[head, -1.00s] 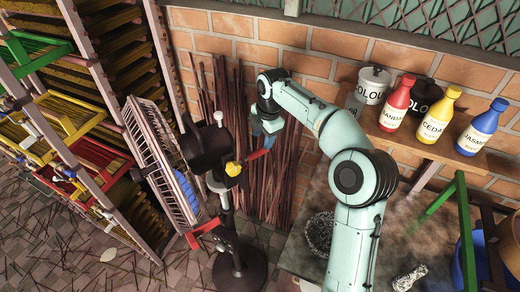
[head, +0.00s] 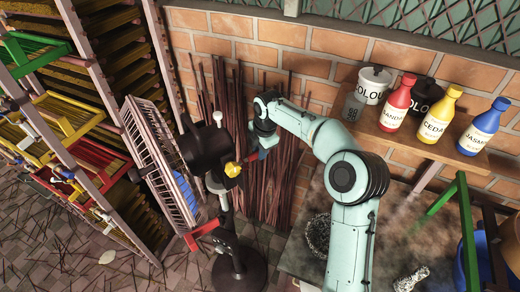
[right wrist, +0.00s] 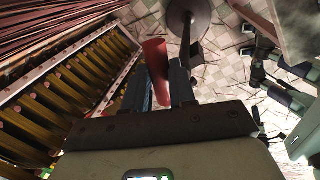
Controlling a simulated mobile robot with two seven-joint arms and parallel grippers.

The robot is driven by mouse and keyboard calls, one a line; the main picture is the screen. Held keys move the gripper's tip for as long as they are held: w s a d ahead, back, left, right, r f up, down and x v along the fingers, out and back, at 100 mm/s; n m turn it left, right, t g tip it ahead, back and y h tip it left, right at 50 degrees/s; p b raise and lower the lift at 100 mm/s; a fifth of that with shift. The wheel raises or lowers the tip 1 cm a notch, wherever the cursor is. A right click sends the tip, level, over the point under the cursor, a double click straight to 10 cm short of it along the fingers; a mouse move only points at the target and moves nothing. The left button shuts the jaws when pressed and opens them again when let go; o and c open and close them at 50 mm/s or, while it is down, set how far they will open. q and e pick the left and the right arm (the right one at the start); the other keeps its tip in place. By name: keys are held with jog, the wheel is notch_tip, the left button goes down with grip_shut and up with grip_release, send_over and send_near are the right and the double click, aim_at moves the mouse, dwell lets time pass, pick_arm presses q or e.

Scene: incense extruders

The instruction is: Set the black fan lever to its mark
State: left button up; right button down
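The black fan (head: 208,150) stands on a black pole and round base, with its wire cage tilted to the left. A yellow hub (head: 232,169) sits on its side, and a red lever handle (head: 246,159) points right and slightly up from it. My right gripper (head: 260,148) is at the handle's outer end and partly hides it. In the right wrist view the red handle (right wrist: 157,72) lies between my right gripper's two narrowly spaced fingers (right wrist: 161,88). I cannot tell whether they grip it. The lever's mark is not discernible. My left gripper is out of view.
A drying rack (head: 75,120) with coloured frames stands at the left. Dark sticks (head: 270,190) lean on the brick wall behind the fan. A shelf (head: 455,152) with red, yellow and blue bottles is at the right.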

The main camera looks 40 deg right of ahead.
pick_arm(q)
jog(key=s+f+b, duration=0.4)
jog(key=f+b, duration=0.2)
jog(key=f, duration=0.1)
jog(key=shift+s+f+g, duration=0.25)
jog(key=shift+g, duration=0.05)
pick_arm(e)
jog(key=s+a+m+g+h, duration=0.1)
jog(key=s+a+m+h, duration=0.1)
jog(key=s+a+m, duration=0.6)
jog(key=shift+s+a+m, duration=0.35)
jog(key=shift+s+m, duration=1.65)
jog(key=shift+s, duration=0.3)
jog(key=c, duration=0.9)
grip_release()
jog(key=shift+a, duration=0.1)
pick_arm(q)
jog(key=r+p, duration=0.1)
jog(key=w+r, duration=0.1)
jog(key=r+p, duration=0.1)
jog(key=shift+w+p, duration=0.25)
jog(key=shift+p, duration=0.05)
pick_arm(e)
jog(key=v, duration=1.3)
jog(key=shift+w+r, duration=0.1)
jog(key=shift+r, duration=0.15)
